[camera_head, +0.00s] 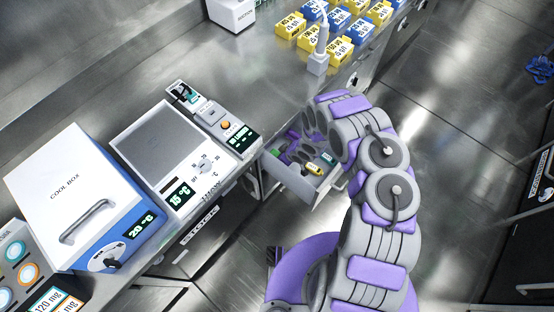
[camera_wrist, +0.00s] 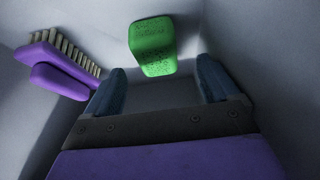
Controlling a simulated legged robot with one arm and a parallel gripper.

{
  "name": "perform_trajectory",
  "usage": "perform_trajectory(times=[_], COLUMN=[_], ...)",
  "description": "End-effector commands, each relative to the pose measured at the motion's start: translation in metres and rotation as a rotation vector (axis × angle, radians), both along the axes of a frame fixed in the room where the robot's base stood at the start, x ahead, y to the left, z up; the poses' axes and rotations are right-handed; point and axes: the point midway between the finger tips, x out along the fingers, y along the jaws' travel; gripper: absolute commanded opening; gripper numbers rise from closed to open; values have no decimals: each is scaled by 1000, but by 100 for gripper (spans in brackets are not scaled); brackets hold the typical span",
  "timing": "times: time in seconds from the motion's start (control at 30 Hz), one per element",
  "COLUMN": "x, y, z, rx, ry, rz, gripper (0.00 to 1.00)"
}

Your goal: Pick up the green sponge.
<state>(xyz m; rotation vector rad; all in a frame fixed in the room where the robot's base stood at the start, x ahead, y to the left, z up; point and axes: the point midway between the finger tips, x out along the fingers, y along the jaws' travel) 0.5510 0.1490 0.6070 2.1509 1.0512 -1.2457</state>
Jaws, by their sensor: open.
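The green sponge (camera_wrist: 152,45) shows in the wrist view, a bright green block with a pitted face, at the upper middle. It lies in a grey-walled drawer, just beyond my gripper (camera_wrist: 160,66). My gripper is open, with its two dark fingers apart. The sponge appears between and ahead of the fingertips, closer to the left one, and is not held. In the head view my arm reaches down to the open drawer (camera_head: 291,184); the fingers are not clear there, and I cannot tell surely which small green item is the sponge.
A purple brush (camera_wrist: 62,64) with pale bristles lies left of the sponge, close to my left finger. The drawer walls are near on both sides. Above the drawer, the steel counter holds a white scale-like device (camera_head: 173,150) and a cool box (camera_head: 75,195).

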Motion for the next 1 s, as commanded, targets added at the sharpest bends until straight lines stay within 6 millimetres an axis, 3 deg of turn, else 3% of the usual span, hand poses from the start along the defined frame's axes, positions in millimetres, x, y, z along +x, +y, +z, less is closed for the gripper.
perform_trajectory(times=[0.33, 0.67, 1.0], x=[13, 16, 16], y=[12, 13, 13], z=[-41, -45, -45], rx=[0, -3, -5], ry=[0, 0, 1], rz=[-1, -1, 0], gripper=[88, 87, 55])
